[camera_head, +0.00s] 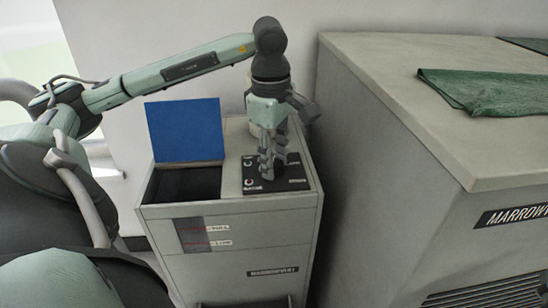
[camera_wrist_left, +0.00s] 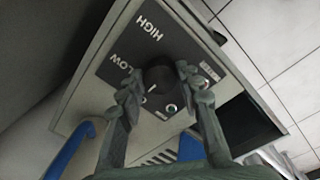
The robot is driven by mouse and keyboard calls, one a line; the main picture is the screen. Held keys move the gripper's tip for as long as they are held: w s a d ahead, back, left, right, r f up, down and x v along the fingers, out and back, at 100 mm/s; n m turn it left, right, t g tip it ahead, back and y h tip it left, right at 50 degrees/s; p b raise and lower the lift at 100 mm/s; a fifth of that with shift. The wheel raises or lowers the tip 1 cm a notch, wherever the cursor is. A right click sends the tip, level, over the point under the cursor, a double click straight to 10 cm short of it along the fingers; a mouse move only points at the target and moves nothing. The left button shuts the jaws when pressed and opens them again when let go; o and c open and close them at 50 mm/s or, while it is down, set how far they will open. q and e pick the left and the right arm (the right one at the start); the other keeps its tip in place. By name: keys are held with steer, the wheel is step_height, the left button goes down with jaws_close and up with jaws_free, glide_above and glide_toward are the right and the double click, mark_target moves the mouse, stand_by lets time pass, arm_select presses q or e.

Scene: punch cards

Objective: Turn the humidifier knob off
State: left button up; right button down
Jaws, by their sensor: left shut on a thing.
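The humidifier is a grey cabinet (camera_head: 225,268) with a black control panel (camera_head: 292,184) on top. In the left wrist view its dark round knob (camera_wrist_left: 159,74) sits on the panel, near white "HIGH" and "LOW" lettering. A short pale mark shows at the knob's lower edge; I cannot tell for sure which setting it points to. My left gripper (camera_head: 267,174) points down over the panel, and the knob is hidden behind it in the head view. In the wrist view its fingers (camera_wrist_left: 160,82) are on both sides of the knob, shut on it. My right gripper is not in view.
A blue flap (camera_head: 185,130) stands raised behind a dark opening (camera_head: 188,184) left of the panel. A pale cylinder stands behind my gripper. A larger grey cabinet (camera_head: 400,150) with a green cloth (camera_head: 490,90) stands close on the right.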

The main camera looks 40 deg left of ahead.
arm_select(q)
steer(key=shift+n, duration=0.4)
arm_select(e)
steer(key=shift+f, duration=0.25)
arm_select(q)
steer(key=o, duration=1.2)
steer(key=shift+c, duration=0.2)
steer(key=shift+r, duration=0.1)
step_height(320, 180, up, 12)
steer(key=shift+s+d, duration=0.15)
steer(key=shift+s, duration=0.2)
